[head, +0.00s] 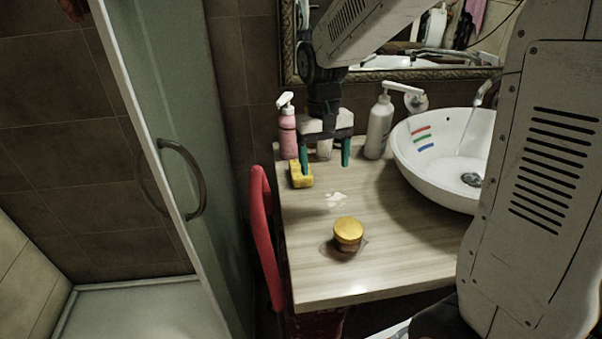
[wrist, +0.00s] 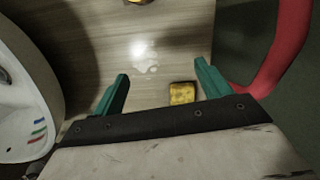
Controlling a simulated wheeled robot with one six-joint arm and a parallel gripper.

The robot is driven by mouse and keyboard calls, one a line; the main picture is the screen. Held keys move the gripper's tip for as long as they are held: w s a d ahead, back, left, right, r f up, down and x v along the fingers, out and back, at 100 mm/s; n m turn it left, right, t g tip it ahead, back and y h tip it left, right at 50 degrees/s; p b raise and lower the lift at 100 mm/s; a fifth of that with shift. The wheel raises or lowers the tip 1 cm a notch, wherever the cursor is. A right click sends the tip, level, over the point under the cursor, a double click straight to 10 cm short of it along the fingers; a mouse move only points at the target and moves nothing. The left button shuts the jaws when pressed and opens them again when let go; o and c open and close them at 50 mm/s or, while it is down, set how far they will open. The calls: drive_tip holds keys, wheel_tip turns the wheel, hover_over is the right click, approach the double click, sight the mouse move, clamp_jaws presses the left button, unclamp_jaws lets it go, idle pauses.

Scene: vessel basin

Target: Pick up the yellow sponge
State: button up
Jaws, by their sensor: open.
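The yellow sponge (head: 301,174) lies on the left part of the wooden counter, in front of the pink bottle. My gripper (head: 325,162) is open and empty, pointing down at the back of the counter. Its left finger overlaps the sponge in the head view, and the other finger is to the right. In the wrist view the sponge (wrist: 182,93) shows between the two green fingers (wrist: 160,90), closer to the right one. Part of the sponge is hidden by the gripper body there. I cannot tell the height gap between fingertips and sponge.
A pink pump bottle (head: 288,130) stands behind the sponge. A white pump bottle (head: 379,128) and a white basin (head: 440,168) stand to the right. A yellow-lidded jar (head: 348,234) stands at the front. A red curved object (head: 264,230) runs along the counter's left edge.

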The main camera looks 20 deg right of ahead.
hover_over(300, 168)
drive_tip(key=s, duration=0.3)
drive_tip(key=shift+m+t, duration=0.3)
drive_tip(key=shift+m, duration=0.1)
drive_tip(key=f, duration=0.4)
drive_tip(key=shift+s+d+f, duration=0.1)
drive_tip(key=shift+d+f, duration=0.2)
drive_tip(key=shift+d, duration=0.05)
drive_tip(key=w, duration=0.2)
drive_tip(key=w+r+t, duration=0.1)
drive_tip(key=shift+w, duration=0.35)
drive_tip(key=shift+m, duration=0.3)
drive_tip(key=f, duration=0.7)
drive_tip(key=shift+s+a+f, duration=0.2)
drive_tip(key=shift+a+f, duration=0.1)
drive_tip(key=shift+f, duration=0.05)
drive_tip(key=c, duration=1.1)
drive_tip(key=shift+r, duration=0.1)
wheel_tip(300, 168, up, 10)
drive_tip(key=shift+f, duration=0.1)
drive_tip(key=shift+o, duration=1.4)
drive_tip(key=shift+c, duration=0.8)
drive_tip(key=shift+s+d, duration=0.1)
